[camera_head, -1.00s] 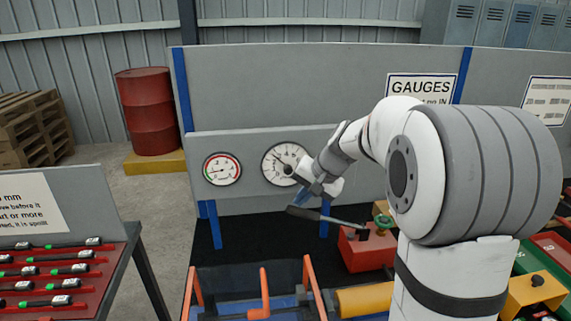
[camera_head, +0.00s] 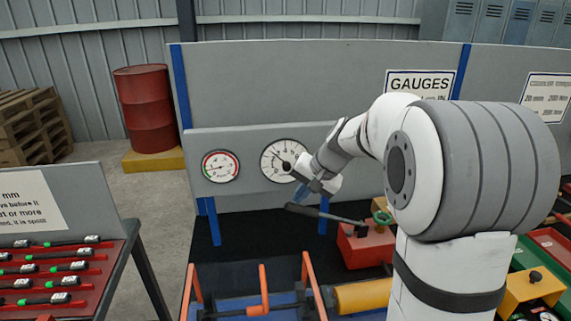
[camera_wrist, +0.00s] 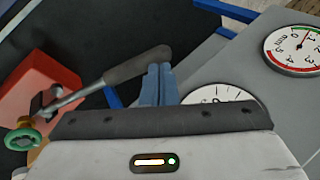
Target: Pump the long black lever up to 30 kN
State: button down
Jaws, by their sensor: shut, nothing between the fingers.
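The long black lever (camera_head: 318,213) slants out to the left from the red pump (camera_head: 366,246), with its dark grip at the free end. In the wrist view the lever's grip (camera_wrist: 138,67) ends close to my fingertips. My gripper (camera_head: 299,197) is shut and empty just above the grip's outer end. Its blue fingers (camera_wrist: 158,70) are together beside the grip; I cannot tell whether they touch it. The large white gauge (camera_head: 280,158) has its needle pointing up and left; its numbers are too small to read. My wrist partly covers this gauge.
A smaller gauge with a red arc (camera_head: 221,167) is left of the large one on the grey panel (camera_head: 240,198). A green handwheel (camera_head: 382,217) sits on the pump.

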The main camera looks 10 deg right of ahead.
aim_at(293, 209)
jog(key=shift+a+f+b, duration=0.3)
jog(key=shift+f+b, duration=0.25)
jog(key=shift+f, duration=0.05)
jog(key=shift+a+f+b, duration=0.3)
jog(key=shift+f+b, duration=0.3)
jog(key=shift+f, duration=0.1)
jog(key=shift+a+f+b, duration=0.2)
jog(key=shift+f+b, duration=0.4)
